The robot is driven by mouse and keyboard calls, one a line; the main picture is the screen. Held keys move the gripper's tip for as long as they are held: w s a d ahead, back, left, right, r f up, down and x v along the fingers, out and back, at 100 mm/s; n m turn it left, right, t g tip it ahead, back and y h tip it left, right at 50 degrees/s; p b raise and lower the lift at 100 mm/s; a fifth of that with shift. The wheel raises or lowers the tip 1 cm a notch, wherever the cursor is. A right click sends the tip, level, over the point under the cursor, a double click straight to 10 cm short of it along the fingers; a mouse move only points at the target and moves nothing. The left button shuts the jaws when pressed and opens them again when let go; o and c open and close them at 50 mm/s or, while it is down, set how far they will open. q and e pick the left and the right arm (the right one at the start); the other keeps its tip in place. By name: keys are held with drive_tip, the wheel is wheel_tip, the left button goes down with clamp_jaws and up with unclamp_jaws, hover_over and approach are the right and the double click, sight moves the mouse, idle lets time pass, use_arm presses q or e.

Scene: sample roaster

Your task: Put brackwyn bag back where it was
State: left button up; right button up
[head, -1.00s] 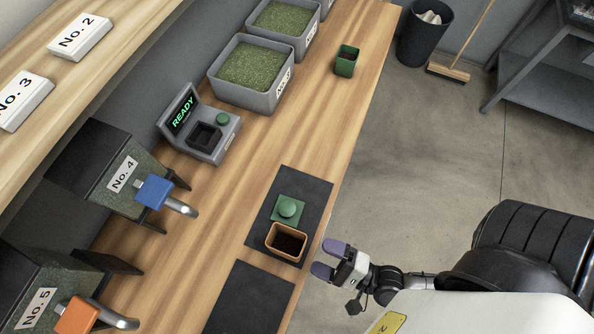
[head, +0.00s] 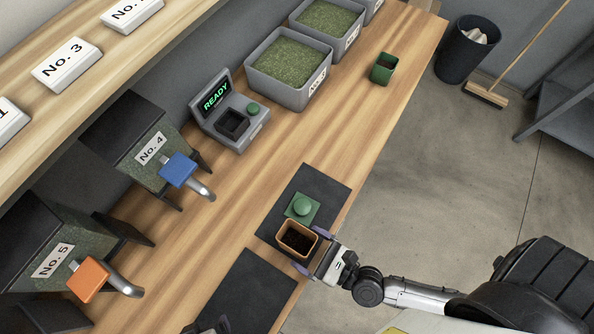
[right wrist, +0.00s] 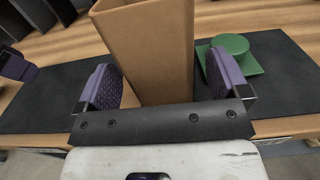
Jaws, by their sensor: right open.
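The brown open-topped bag (head: 297,240) holds dark contents and stands upright on the dark mat (head: 335,183). No name shows on it. My right gripper (head: 312,252) is open at the bag's right side, one finger at each side of the near end. In the right wrist view the bag (right wrist: 150,50) rises between the two spread purple pads, with gaps beside it.
A green lid-like piece (head: 301,208) with a round knob lies beside the bag. A second dark mat (head: 245,290) is nearer. Bare wood lies between.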

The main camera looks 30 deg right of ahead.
drive_tip(key=shift+x, duration=1.35)
drive_tip(key=shift+c, duration=0.4)
drive_tip(key=c, duration=1)
drive_tip(key=shift+c, duration=0.2)
drive_tip(key=shift+r, duration=0.15)
